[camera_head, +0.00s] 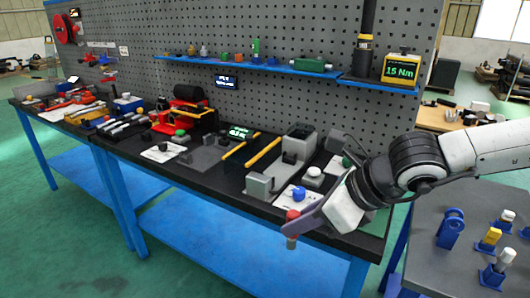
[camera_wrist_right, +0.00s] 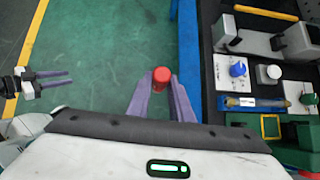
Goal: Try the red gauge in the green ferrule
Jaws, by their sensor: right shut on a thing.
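My right gripper (camera_head: 295,226) is shut on the red gauge (camera_head: 292,215), off the front edge of the bench, above the floor. The gauge's red round end (camera_wrist_right: 161,76) shows between the purple fingertips (camera_wrist_right: 161,88) in the right wrist view. A green piece (camera_head: 346,160) stands on a white card, partly behind my right arm; it also shows at the right edge of the wrist view (camera_wrist_right: 308,98). I cannot tell whether it is the green ferrule. My left gripper (camera_wrist_right: 52,80) shows only in the wrist view, fingers apart and empty.
A grey table with blue stands (camera_head: 450,228) is at right. Floor before the bench is clear.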

